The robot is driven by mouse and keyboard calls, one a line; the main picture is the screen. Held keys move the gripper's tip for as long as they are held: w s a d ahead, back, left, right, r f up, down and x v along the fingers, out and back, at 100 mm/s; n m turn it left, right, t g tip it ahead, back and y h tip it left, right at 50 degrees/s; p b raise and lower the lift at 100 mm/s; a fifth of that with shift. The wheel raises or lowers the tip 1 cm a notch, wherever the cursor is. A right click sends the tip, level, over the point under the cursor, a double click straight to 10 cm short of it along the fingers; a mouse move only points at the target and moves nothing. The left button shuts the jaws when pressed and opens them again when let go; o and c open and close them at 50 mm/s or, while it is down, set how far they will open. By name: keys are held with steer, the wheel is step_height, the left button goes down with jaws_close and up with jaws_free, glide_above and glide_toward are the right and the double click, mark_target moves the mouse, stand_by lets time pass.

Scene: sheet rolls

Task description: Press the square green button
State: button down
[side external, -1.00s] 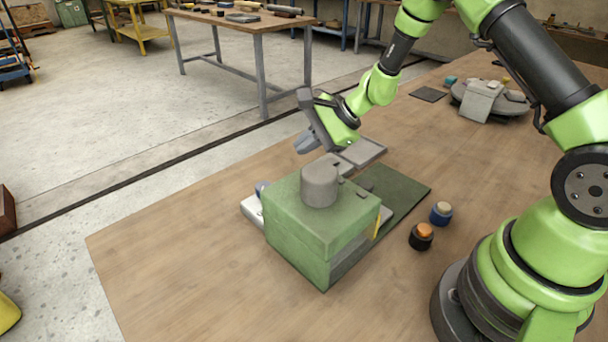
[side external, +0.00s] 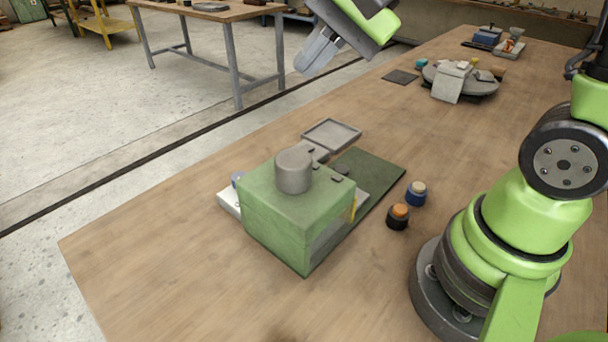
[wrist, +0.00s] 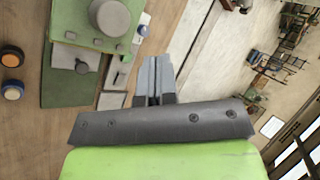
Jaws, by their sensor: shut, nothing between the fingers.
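My gripper (side external: 308,62) is shut and empty, high above the back edge of the table in the side view. Its shut fingers also show in the wrist view (wrist: 155,72). I cannot make out a square green button in either view. A green box (side external: 290,215) with a grey cylinder (side external: 293,172) on top stands on the table, well below and in front of my gripper. A small dark square piece (side external: 337,179) is on its top. Two round buttons stand to its right: an orange one (side external: 399,211) on a black base and a cream one (side external: 417,188) on a blue base.
A dark green mat (side external: 370,168) and a grey tray (side external: 333,134) lie behind the box. A grey round stand (side external: 470,82) with small pieces, including a teal block (side external: 421,63) beside it, is farther back. The table's left front is bare.

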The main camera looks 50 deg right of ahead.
steer(key=s+d+r+n+t+h, duration=0.1)
steer(key=s+n, duration=0.4)
steer(key=s, duration=0.8)
step_height(320, 180, up, 2)
steer(key=d+h, duration=0.1)
steer(key=h, duration=0.1)
steer(key=shift+d+t+h, duration=0.3)
steer(key=shift+t+h, duration=0.1)
steer(key=w+d+m+g+h, duration=0.15)
steer(key=w+m+g, duration=0.4)
steer(key=w, duration=1.05)
steer(key=w+d+f+m+g, duration=0.1)
steer(key=w+d+f+m, duration=0.1)
steer(key=w+f+m, duration=0.6)
step_height(320, 180, down, 5)
steer(key=w, duration=0.2)
steer(key=shift+w+d+f+g, duration=0.15)
steer(key=shift+w+d+g, duration=0.05)
steer(key=shift+w+g, duration=0.15)
